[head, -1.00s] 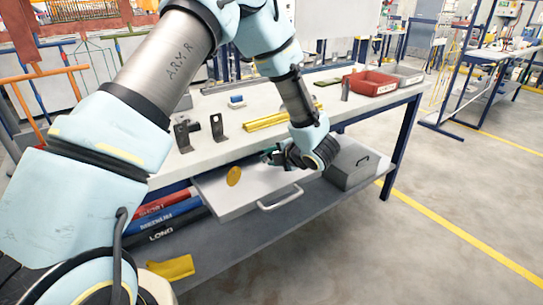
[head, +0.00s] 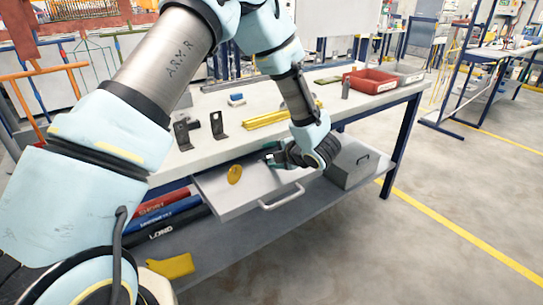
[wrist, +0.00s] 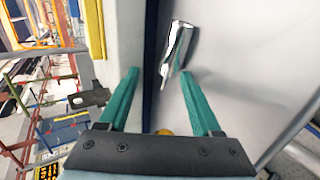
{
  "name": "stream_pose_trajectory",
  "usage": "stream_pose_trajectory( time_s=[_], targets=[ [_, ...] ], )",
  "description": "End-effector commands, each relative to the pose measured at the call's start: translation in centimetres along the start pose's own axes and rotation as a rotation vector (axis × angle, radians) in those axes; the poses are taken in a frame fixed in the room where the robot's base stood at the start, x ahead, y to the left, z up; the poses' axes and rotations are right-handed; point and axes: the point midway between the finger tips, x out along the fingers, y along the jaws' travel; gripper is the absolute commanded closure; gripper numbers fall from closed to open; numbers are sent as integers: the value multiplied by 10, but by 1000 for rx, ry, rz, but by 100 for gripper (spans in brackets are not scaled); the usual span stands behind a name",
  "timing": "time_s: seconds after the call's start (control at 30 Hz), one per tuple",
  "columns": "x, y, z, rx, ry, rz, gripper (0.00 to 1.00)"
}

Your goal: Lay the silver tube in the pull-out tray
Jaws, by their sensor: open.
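The silver tube (wrist: 177,45) shows in the wrist view, shiny and slanted, just beyond my fingertips. It is over the grey pull-out tray (wrist: 255,50), near the tray's left edge in that view, with a soft shadow beside it. I cannot tell for sure that its whole length rests on the tray floor. In the head view my gripper (head: 270,152) is above the tray's back part.
The bench top (head: 215,152) holds black brackets (head: 182,135), a yellow rail (head: 265,119) and a red bin (head: 369,82). A grey box (head: 352,165) stands right of the tray. Coloured tubes (head: 170,214) lie on the lower shelf.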

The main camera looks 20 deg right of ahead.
Motion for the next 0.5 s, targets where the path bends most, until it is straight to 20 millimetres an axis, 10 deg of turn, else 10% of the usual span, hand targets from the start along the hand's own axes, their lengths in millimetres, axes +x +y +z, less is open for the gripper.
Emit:
stream_pose_trajectory(
  time_s=[0.5],
  targets=[
    [-89,0,1,-1,-4,3,29]
  ],
)
